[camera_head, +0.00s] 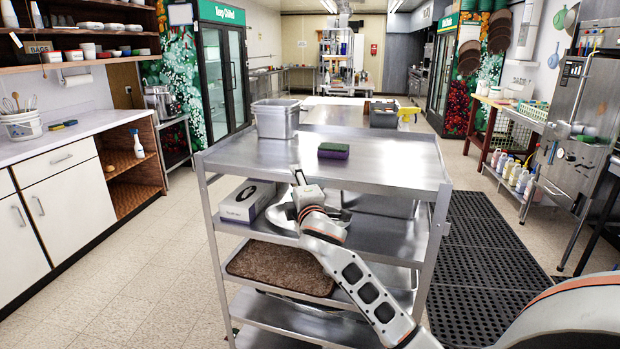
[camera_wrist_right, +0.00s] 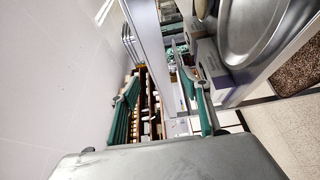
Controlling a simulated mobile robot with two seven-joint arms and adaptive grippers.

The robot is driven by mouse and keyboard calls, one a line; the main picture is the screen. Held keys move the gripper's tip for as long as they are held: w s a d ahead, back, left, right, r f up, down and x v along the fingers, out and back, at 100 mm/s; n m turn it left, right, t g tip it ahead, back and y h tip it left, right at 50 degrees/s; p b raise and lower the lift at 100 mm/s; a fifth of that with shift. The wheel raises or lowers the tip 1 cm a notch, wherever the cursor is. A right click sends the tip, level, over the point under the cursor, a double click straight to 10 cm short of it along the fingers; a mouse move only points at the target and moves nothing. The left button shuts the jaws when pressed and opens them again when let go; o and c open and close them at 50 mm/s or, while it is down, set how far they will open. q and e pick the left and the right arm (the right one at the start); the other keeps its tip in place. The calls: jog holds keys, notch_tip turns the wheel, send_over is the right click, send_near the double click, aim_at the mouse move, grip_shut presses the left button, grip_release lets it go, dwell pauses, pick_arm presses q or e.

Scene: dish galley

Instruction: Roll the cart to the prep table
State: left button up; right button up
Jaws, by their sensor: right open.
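The cart (camera_head: 375,165) is a stainless steel trolley with several shelves and upright corner posts, standing directly in front of me. My right gripper (camera_head: 301,181) is at the near edge of its top shelf, small and partly merged with the metal behind it. In the right wrist view the two green-padded fingers of this gripper (camera_wrist_right: 163,103) are spread apart, with no object clearly between them; contact with the cart cannot be told. A low steel-topped table (camera_head: 345,101) stands beyond the cart, partly hidden by it; I cannot tell whether it is the prep table. My left gripper is out of view.
The cart carries a grey tub (camera_head: 275,120), a purple-green sponge (camera_head: 333,151), a tissue box (camera_head: 247,201) and a brown mat (camera_head: 281,269). A counter (camera_head: 75,142) lines the left. A black floor mat (camera_head: 484,270) lies at right. Tiled floor is clear left of the cart.

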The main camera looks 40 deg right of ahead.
jog(key=s+a+p, duration=0.3)
jog(key=s+a, duration=0.3)
jog(key=a, duration=0.1)
jog(key=shift+a, duration=0.15)
dwell(0.4)
jog(key=shift+w, duration=0.1)
dwell(0.3)
